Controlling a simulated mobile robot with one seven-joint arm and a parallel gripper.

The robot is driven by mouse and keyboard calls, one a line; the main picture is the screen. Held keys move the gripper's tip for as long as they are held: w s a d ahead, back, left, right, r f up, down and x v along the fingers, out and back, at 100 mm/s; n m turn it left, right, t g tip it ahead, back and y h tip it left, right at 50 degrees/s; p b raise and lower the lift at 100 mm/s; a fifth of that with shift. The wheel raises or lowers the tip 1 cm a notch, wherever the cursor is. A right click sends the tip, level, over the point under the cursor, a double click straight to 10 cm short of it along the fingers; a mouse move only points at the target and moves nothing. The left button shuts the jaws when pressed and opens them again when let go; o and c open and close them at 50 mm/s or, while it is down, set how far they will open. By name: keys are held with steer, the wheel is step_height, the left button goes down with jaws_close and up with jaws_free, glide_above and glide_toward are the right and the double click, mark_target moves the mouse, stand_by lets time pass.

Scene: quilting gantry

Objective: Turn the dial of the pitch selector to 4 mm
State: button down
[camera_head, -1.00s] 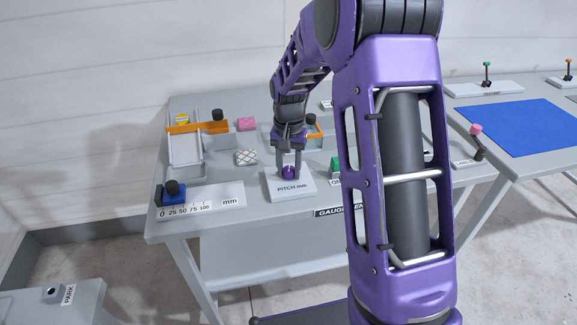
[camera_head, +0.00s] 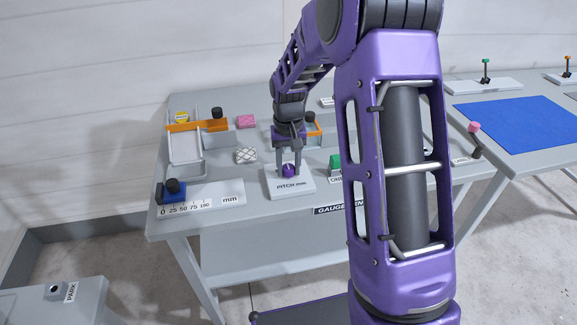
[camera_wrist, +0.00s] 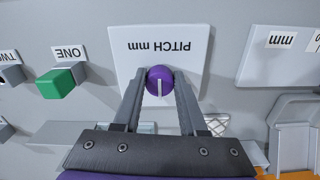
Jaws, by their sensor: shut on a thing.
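The pitch selector is a pale plate (camera_head: 302,184) marked "PITCH mm" near the front of the grey table, with a round purple dial (camera_head: 289,170) on it. In the wrist view the plate (camera_wrist: 190,55) appears upside down, and a white line on the dial (camera_wrist: 159,75) points toward the bottom of the picture. My gripper (camera_head: 289,165) is shut on the dial, one finger at each side; it also shows in the wrist view (camera_wrist: 160,86). I cannot read any scale numbers around the dial; the fingers cover part of the plate.
Left of the selector is a millimetre scale plate (camera_head: 225,194) with a blue slider (camera_head: 172,192). A green block (camera_head: 335,161) stands close on the right. A white patterned block (camera_head: 246,155), a pink block (camera_head: 246,121) and an orange-barred tray (camera_head: 186,155) lie behind.

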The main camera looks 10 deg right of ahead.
mark_target(289, 168)
steer(key=shift+c, duration=2.2)
jaws_free()
steer(key=shift+r, duration=0.1)
step_height(289, 168, up, 17)
steer(key=p, duration=0.2)
steer(key=shift+r, duration=0.15)
